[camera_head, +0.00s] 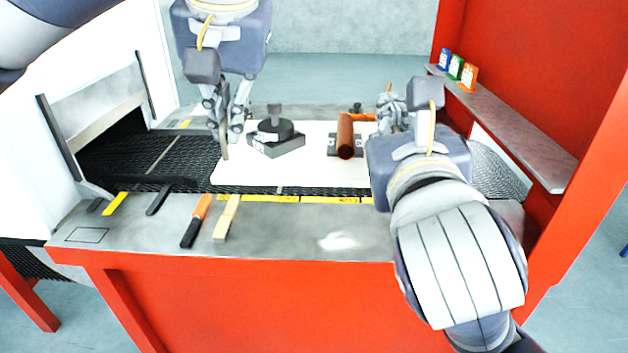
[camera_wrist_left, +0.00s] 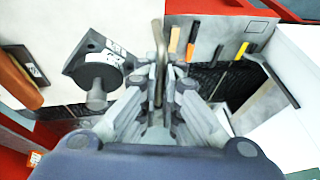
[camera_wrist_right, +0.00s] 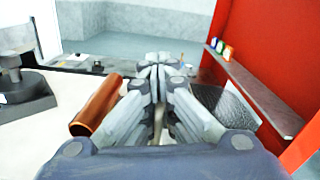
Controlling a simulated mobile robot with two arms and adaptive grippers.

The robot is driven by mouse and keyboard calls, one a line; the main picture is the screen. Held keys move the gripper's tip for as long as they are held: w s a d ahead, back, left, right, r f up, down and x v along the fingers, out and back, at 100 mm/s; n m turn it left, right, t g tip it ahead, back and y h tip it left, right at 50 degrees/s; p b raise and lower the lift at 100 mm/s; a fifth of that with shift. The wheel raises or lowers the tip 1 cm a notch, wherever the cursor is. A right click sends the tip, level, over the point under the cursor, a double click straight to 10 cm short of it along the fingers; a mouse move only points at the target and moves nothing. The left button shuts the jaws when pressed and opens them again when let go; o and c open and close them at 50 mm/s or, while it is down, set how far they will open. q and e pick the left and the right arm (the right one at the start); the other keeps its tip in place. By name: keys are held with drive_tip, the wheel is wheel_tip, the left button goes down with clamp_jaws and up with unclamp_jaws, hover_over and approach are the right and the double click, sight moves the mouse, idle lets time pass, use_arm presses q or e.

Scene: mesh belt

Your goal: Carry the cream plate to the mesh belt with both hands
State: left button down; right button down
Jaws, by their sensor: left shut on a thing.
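The cream plate (camera_head: 312,172) lies level over the black mesh belt (camera_head: 185,158); I cannot tell whether it touches the belt. A black weight (camera_head: 275,136) and a copper cylinder (camera_head: 345,137) sit on it. My left gripper (camera_head: 226,130) is shut on an upright bar handle (camera_wrist_left: 158,45) at the plate's left edge. My right gripper (camera_head: 393,115) is at the plate's right edge, beyond the cylinder. In the right wrist view its fingers (camera_wrist_right: 157,75) look close together. What lies between them is hidden.
A grey ledge with orange-handled (camera_head: 196,220) and wooden (camera_head: 227,217) tools runs along the front. A white machine housing with an opening (camera_head: 110,135) stands at the left. Red walls and a shelf (camera_head: 515,138) with small boxes stand at the right.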

use_arm(q)
drive_tip(key=shift+w, duration=0.1)
use_arm(e)
drive_tip(key=shift+d, duration=0.15)
